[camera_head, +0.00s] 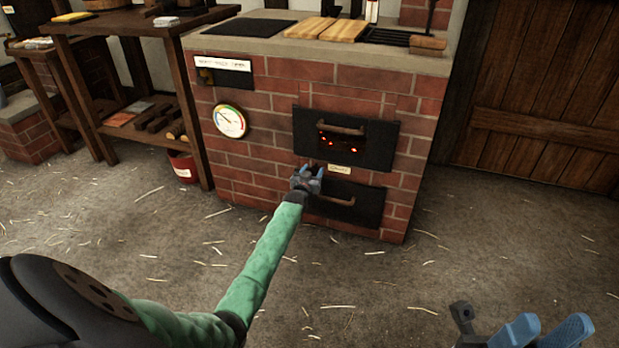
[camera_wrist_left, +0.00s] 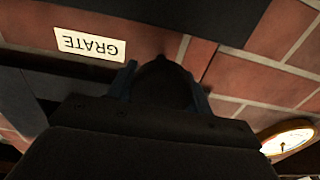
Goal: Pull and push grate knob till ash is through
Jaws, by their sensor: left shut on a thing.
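My left gripper (camera_head: 306,180) is at the front of the brick stove (camera_head: 270,155), between the upper and lower black doors. In the left wrist view its two blue fingers (camera_wrist_left: 165,82) close on the dark rounded grate knob (camera_wrist_left: 163,72), just beside the GRATE label (camera_wrist_left: 87,44). In the head view the knob is mostly hidden by the gripper. The label (camera_head: 339,168) sits right of the gripper. Red embers (camera_head: 350,141) glow in the upper door's opening. No ash can be made out. My right gripper (camera_head: 555,335) is low at the right, its blue fingers apart, with nothing visible between them.
The upper door (camera_head: 375,145) and lower door (camera_head: 366,206) have bar handles that stand out near the left gripper. A round gauge (camera_head: 230,121) is on the stove's left. A red bucket (camera_head: 183,166) stands under the wooden shelf. The straw-strewn floor in front is clear.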

